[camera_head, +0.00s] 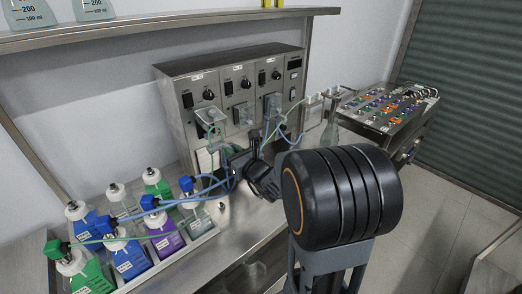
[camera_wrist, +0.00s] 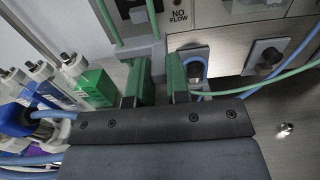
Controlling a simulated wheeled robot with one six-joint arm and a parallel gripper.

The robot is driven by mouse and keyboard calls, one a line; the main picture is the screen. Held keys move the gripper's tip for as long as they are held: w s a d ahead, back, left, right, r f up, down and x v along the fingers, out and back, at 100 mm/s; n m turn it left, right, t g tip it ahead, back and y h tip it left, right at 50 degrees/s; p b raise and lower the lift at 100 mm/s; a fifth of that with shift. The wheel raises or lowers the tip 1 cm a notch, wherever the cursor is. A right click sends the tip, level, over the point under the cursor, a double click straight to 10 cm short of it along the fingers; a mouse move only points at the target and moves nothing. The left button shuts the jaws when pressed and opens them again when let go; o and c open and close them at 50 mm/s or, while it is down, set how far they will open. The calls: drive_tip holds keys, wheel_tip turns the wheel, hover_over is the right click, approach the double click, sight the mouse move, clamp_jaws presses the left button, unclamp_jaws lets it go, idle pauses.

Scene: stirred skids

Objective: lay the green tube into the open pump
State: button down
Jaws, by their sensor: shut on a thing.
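The pump unit (camera_head: 240,88) is a grey steel box on the bench with several dials and clear-covered heads. A clear cover stands raised at its left head (camera_head: 208,117), and another clear cover (camera_head: 272,104) shows at the right. My gripper (camera_head: 254,143) is low in front of the unit, between these heads. In the wrist view my gripper (camera_wrist: 157,72) is shut on the green tube (camera_wrist: 240,90), which runs off to the right from the fingers. The held stretch is hidden by the fingers. I cannot tell which head is open for the tube.
Bottles with green (camera_head: 85,275), blue (camera_head: 130,258) and purple liquid stand in a rack at the left. Blue tubes (camera_head: 165,203) cross near my gripper. A flask (camera_head: 331,130) stands right of the unit. A shelf (camera_head: 160,27) runs above.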

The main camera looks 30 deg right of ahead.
sight(225, 144)
drive_tip(key=shift+w+a+b, duration=0.15)
drive_tip(key=shift+w+b, duration=0.4)
drive_tip(key=shift+w, duration=0.4)
idle(0.7)
drive_tip(key=shift+w+a+b, duration=0.1)
drive_tip(key=shift+w+b, duration=0.2)
drive_tip(key=shift+w, duration=0.4)
drive_tip(key=shift+w+a+b, duration=0.15)
drive_tip(key=shift+w+b, duration=0.25)
drive_tip(key=shift+w, duration=0.15)
idle(0.4)
drive_tip(key=shift+f+b, duration=0.3)
drive_tip(key=shift+b, duration=0.25)
idle(0.4)
idle(0.4)
drive_tip(key=c, duration=0.9)
unclamp_jaws()
drive_tip(key=shift+s, duration=0.15)
drive_tip(key=shift+s, duration=0.65)
